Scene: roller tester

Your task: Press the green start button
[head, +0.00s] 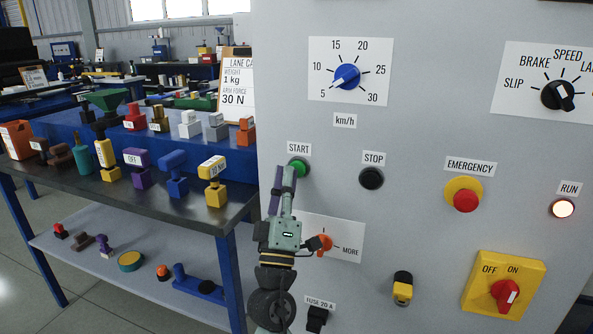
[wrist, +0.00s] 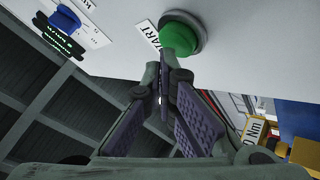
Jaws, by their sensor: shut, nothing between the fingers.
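The green start button (head: 301,167) sits on the grey panel under the START label (head: 299,149). It also shows large in the wrist view (wrist: 178,36), in a dark ring. My gripper (head: 287,172) is shut and empty, with its purple-padded fingers pointing up at the panel. In the wrist view the closed fingertips (wrist: 163,66) overlap the lower part of the button. I cannot tell whether they touch it. In the head view the fingers cover the left edge of the button.
The black STOP button (head: 371,178) is right of START. Further right are the red EMERGENCY button (head: 466,200) and the lit RUN lamp (head: 563,208). An orange knob (head: 322,243) is beside my wrist. A bench (head: 150,200) with several coloured blocks stands left of the panel.

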